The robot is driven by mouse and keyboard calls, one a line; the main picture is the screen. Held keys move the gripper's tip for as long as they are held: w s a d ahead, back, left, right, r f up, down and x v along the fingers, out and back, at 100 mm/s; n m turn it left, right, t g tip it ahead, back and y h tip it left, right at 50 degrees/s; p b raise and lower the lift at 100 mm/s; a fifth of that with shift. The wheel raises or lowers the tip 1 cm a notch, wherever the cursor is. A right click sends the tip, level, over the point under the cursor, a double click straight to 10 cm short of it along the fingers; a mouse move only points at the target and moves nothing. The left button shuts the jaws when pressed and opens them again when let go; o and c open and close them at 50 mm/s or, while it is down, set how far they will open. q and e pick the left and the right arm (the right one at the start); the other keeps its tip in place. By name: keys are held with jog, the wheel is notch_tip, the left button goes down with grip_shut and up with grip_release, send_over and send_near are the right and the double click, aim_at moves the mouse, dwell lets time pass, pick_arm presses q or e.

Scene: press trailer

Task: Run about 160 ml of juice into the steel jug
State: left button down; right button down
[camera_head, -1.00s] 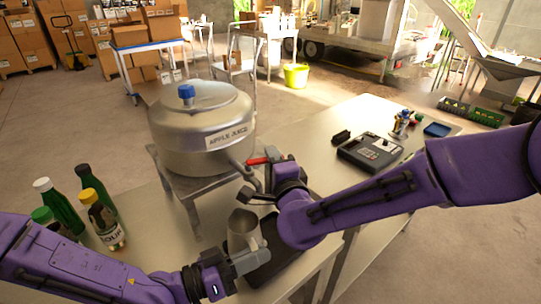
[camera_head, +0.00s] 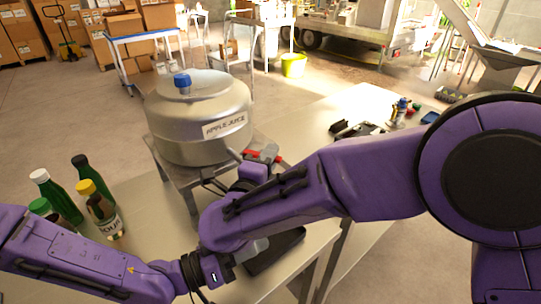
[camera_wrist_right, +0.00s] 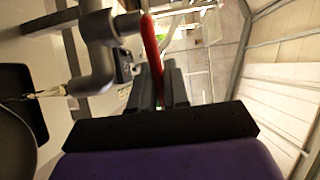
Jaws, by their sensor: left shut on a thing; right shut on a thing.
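The steel tank labelled apple juice (camera_head: 200,120) stands on a metal stand. Its grey tap (camera_wrist_right: 97,55) and red lever (camera_wrist_right: 151,50) show in the right wrist view. My right gripper (camera_wrist_right: 162,85) is shut on the lever; in the head view it is at the tap (camera_head: 258,165). A thin pale yellowish streak (camera_wrist_right: 45,93) runs from the spout's mouth, looking like juice. My left gripper (camera_head: 245,252) is shut low in front of the stand. The steel jug is hidden behind my right arm in the head view, so its fill cannot be seen.
A black pad (camera_head: 280,250) lies on the bench under my left gripper. Several bottles, one yellow-capped (camera_head: 97,205), stand at left. A dark device (camera_head: 362,135) and small items lie on the right table, partly behind my right arm.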

dwell(0.4)
jog(key=c, duration=1.2)
grip_release()
jog(key=shift+a, duration=0.1)
jog(key=v, duration=0.7)
jog(key=shift+s+a, duration=0.1)
jog(key=shift+s, duration=0.15)
jog(key=shift+w, duration=0.1)
